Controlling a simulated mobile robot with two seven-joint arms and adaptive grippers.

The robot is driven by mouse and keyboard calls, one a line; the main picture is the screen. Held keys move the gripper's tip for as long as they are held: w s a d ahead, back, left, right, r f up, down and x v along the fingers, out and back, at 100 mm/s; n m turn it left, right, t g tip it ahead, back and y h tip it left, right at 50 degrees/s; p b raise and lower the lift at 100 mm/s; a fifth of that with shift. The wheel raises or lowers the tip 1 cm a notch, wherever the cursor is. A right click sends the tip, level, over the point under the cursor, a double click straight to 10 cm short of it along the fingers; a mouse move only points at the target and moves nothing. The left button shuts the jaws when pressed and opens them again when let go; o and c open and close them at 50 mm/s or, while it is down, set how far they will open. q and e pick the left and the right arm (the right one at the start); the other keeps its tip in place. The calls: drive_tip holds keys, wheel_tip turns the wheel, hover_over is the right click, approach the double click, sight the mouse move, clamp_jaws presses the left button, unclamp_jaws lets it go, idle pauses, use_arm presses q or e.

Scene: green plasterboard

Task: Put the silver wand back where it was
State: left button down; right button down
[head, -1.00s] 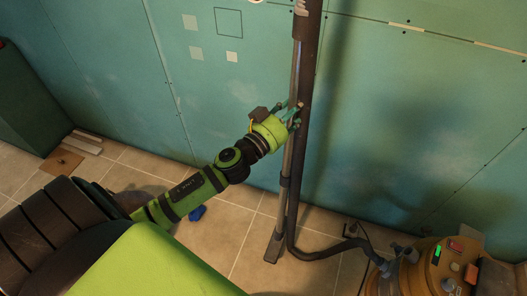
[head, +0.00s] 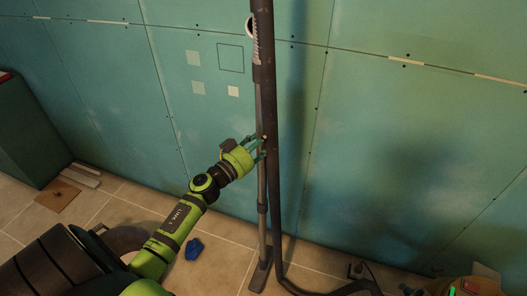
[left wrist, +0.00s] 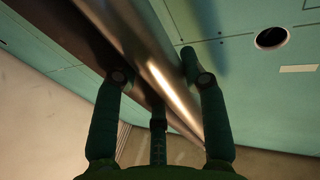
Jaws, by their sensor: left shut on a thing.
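The silver wand (head: 262,188) is a long, thin metal tube standing nearly upright in front of the green wall. Its flat foot (head: 259,277) is low near the floor; I cannot tell whether it touches. My left gripper (head: 259,148) is shut on the wand around mid-height. In the left wrist view the shiny tube (left wrist: 160,75) runs between the fingers of the gripper (left wrist: 155,85). My right gripper is not in view.
The green plasterboard wall (head: 400,140) has a round hole (head: 249,27) beside the wand's upper part. A vacuum body (head: 465,288) shows at the bottom right. A blue lump (head: 194,249) lies on the tiled floor, and a dark green cabinet (head: 35,135) stands at left.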

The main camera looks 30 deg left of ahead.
use_arm(q)
drive_tip(key=shift+w+f+b, duration=0.1)
drive_tip(key=shift+f+b, duration=0.35)
drive_tip(key=shift+f, duration=1.25)
drive_tip(key=c, duration=0.7)
unclamp_jaws()
drive_tip(key=shift+d+f, duration=0.1)
drive_tip(key=shift+f, duration=0.1)
drive_tip(key=shift+r, duration=0.1)
drive_tip(key=s+a+f+b, duration=0.1)
drive_tip(key=s+a+b, duration=0.1)
drive_tip(key=s, duration=1)
